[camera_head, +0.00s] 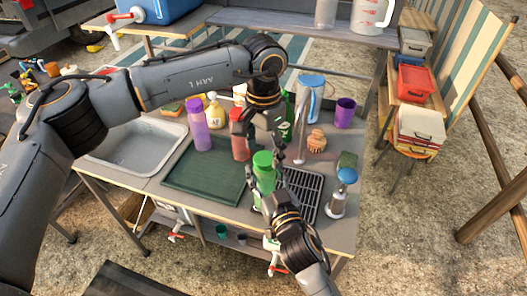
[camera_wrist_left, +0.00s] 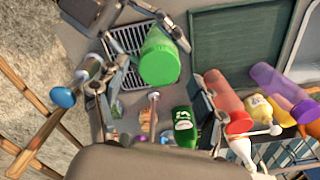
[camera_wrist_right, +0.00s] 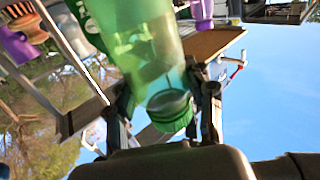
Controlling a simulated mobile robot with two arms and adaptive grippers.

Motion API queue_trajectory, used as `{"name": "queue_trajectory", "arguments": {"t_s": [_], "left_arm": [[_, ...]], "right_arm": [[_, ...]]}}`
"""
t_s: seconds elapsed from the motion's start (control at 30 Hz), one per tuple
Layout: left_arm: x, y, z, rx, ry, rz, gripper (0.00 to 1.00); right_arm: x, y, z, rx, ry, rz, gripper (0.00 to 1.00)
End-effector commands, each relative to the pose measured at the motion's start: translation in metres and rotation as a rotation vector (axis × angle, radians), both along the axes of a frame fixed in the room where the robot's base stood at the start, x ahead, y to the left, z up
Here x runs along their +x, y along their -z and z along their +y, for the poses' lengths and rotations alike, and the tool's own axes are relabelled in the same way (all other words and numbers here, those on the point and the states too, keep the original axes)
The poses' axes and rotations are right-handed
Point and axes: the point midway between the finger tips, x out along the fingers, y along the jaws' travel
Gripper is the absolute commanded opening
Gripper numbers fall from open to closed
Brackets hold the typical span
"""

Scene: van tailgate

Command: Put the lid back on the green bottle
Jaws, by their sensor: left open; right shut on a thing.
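The green bottle (camera_head: 263,172) is held above the worktop, near the drying rack. My right gripper (camera_head: 262,197) is shut on it. In the right wrist view the translucent bottle (camera_wrist_right: 145,45) has a narrower, ringed green end between the fingers (camera_wrist_right: 165,108). In the left wrist view a broad, flat green end (camera_wrist_left: 160,60) faces the camera. I cannot tell the lid apart from the bottle with certainty. My left gripper (camera_head: 260,142) is open just above and behind the bottle; its fingers (camera_wrist_left: 155,95) stand apart with no visible hold on it.
A dark green board (camera_head: 205,172), black rack (camera_head: 303,190) and sink (camera_head: 135,148) are close by. A purple bottle (camera_head: 200,130), red bottle (camera_head: 240,148), tap (camera_head: 301,130) and blue-topped dispenser (camera_head: 342,190) stand around.

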Motion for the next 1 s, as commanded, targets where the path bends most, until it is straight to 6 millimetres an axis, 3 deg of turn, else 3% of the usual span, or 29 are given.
{"name": "queue_trajectory", "arguments": {"t_s": [0.2,0.63,0.77,1.0], "left_arm": [[0.000,-0.028,0.000,0.000,0.000,-0.001,0.70],[0.000,-0.030,0.000,0.000,-0.055,-0.001,0.66],[0.000,-0.031,-0.001,0.000,-0.218,0.000,0.66],[0.000,-0.035,-0.001,0.001,-0.702,0.000,0.66]], "right_arm": [[0.000,0.001,0.000,-0.001,0.000,0.003,0.00],[0.000,0.001,0.000,-0.001,0.000,0.002,0.00],[0.000,0.001,0.000,-0.001,0.000,0.002,0.00],[0.000,0.001,0.000,-0.001,0.000,0.002,0.00]]}}
